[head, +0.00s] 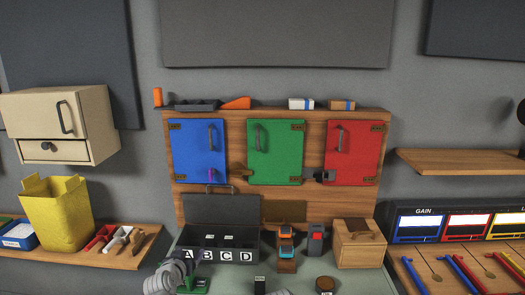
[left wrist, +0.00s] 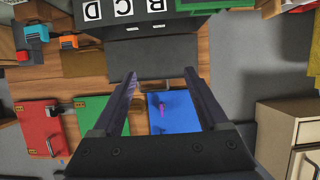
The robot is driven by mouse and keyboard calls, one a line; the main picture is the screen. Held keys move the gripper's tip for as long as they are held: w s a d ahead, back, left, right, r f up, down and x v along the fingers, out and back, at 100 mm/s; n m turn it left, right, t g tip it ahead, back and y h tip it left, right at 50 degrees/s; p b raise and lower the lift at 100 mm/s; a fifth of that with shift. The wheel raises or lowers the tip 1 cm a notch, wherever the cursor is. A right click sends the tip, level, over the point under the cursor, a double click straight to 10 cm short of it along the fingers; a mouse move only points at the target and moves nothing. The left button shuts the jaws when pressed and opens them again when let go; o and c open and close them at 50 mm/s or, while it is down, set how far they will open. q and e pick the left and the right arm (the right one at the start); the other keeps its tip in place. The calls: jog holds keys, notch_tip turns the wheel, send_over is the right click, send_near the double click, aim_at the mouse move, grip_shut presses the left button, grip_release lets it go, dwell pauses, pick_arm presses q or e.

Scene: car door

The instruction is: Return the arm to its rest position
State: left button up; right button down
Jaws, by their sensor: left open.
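My left arm (head: 165,278) shows low in the head view, in front of the box lettered A to D. In the left wrist view my left gripper (left wrist: 160,76) is open, with nothing between its two dark fingers. The picture there is turned over, with the blue door (left wrist: 175,125) beyond the fingers. The gripper touches nothing that I can make out. My right gripper is not in view.
The blue door (head: 198,152), green door (head: 275,152) and red door (head: 352,153) sit on a wooden panel. The lettered box (head: 240,255) stands open below. A cream cabinet (head: 85,105) and yellow bin (head: 58,215) are at the left. A wooden box (head: 358,247) stands right.

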pick_arm(q)
jog(key=s+d+f+m+g+h, duration=0.25)
jog(key=s+d+f+g, duration=0.55)
jog(key=d, duration=0.5)
jog(key=s+d+f+g+y, duration=0.2)
jog(key=s+f+g, duration=0.1)
jog(key=s, duration=0.6)
jog(key=s+d+f+g+y, duration=0.2)
jog(key=s+g, duration=0.1)
jog(key=s, duration=0.6)
jog(key=shift+f+m, duration=0.4)
jog(key=shift+m, duration=0.05)
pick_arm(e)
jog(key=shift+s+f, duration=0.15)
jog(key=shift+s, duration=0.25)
